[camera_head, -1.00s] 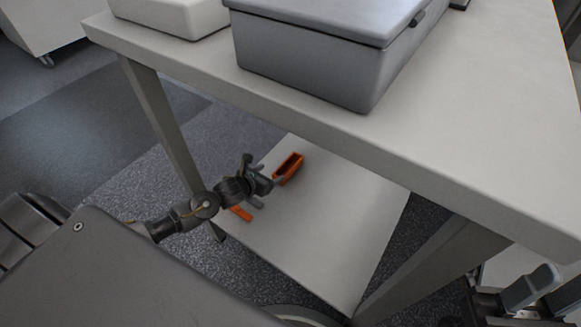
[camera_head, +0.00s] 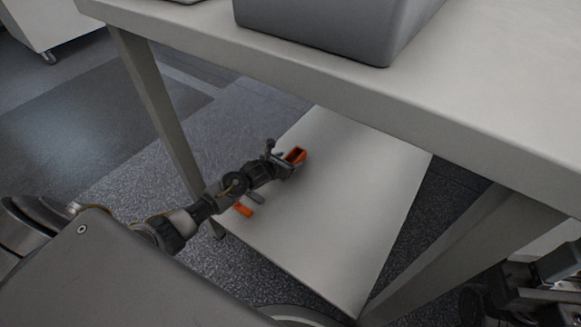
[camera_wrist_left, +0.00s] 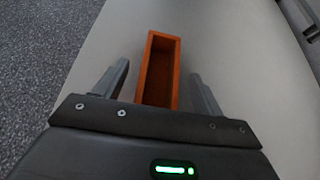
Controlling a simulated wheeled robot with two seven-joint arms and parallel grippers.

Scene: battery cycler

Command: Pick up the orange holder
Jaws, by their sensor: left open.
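The orange holder (camera_head: 296,154) is an open-topped rectangular box on the lower shelf (camera_head: 340,215) of the table. My left gripper (camera_head: 287,163) reaches in under the tabletop and is at the holder, hiding part of it. In the left wrist view the holder (camera_wrist_left: 160,68) lies between the two open fingers of my left gripper (camera_wrist_left: 160,85), with a visible gap on each side. Its near end is hidden by the gripper body. My right gripper (camera_head: 545,275) is partly in view at the lower right edge; its jaws are unclear.
A smaller orange piece (camera_head: 243,210) and a grey piece (camera_head: 255,198) lie near the shelf's left edge. The tabletop (camera_head: 480,110) overhangs the shelf, with a grey case (camera_head: 320,30) on it. Table legs (camera_head: 160,110) flank the shelf. Its middle and front are clear.

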